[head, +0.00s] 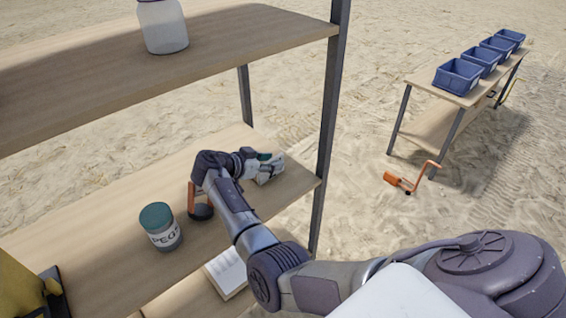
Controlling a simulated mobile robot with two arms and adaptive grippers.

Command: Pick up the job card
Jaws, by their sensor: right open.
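My right gripper (270,168) is over the right end of the middle shelf (110,267) of the rack. It is open. A small green and white patch shows at its fingers, and I cannot tell whether this is part of the gripper or a thing beside it. I cannot make out a job card for certain. A flat white thing like a book or pad (230,272) lies on the level below, partly covered by my right arm. My left gripper is not in view.
A green-lidded jar marked PEG (163,236) and a dark and orange item (201,212) stand left of my arm. A white jar (163,28) stands on the upper shelf. The rack post (327,130) is close right. Blue bins (458,77) top a far table; an orange crank (405,181) lies on sand.

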